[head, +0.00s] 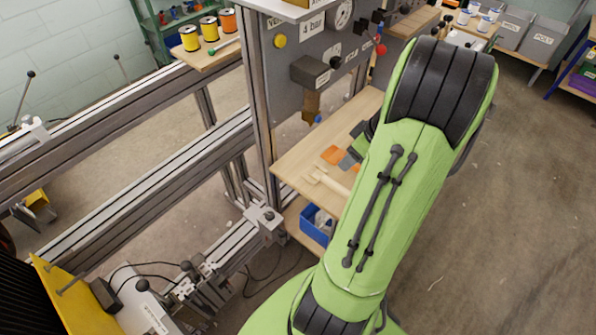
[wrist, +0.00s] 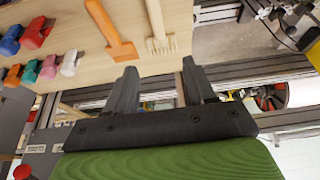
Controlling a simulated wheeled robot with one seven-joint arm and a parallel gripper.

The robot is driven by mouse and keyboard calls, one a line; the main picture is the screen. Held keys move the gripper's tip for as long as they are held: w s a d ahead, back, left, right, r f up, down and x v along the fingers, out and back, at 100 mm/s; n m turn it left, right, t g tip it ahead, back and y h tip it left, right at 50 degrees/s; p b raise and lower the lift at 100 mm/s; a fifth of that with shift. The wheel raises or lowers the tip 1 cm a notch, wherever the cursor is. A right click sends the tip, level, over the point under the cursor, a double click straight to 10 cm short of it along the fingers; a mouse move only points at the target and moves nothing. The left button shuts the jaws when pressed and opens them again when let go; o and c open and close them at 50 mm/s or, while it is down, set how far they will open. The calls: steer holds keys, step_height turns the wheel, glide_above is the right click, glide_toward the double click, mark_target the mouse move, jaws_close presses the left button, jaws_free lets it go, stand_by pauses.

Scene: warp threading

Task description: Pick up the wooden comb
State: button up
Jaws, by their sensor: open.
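The wooden comb (wrist: 160,40) is pale, with a straight handle and short teeth at one end. In the wrist view it lies flat on the wooden shelf (wrist: 200,22), its toothed end near the shelf's edge. It also shows in the head view (head: 325,182), partly covered by my arm. My gripper (wrist: 159,68) is open and empty. Its two dark fingers point toward the shelf, and the comb appears in the picture between and beyond the fingertips, apart from them. In the head view my green arm hides most of the gripper.
An orange tool (wrist: 112,34) lies beside the comb on the left. Several small coloured clips (wrist: 48,68) lie farther left. A grey upright panel with a gauge (head: 340,15) stands behind the shelf. A blue bin (head: 315,226) sits below it. Metal frame rails (head: 150,160) run at left.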

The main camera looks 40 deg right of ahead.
mark_target(331, 181)
steer(key=b+x, duration=0.1)
steer(key=x, duration=0.4)
steer(key=b+x, duration=0.1)
steer(key=x, duration=0.4)
steer(key=b+x, duration=0.2)
steer(key=x, duration=0.3)
steer(key=shift+s+d+f, duration=0.1)
steer(key=shift+s+f, duration=0.15)
steer(key=shift+f, duration=0.1)
steer(key=shift+r, duration=0.1)
jaws_close()
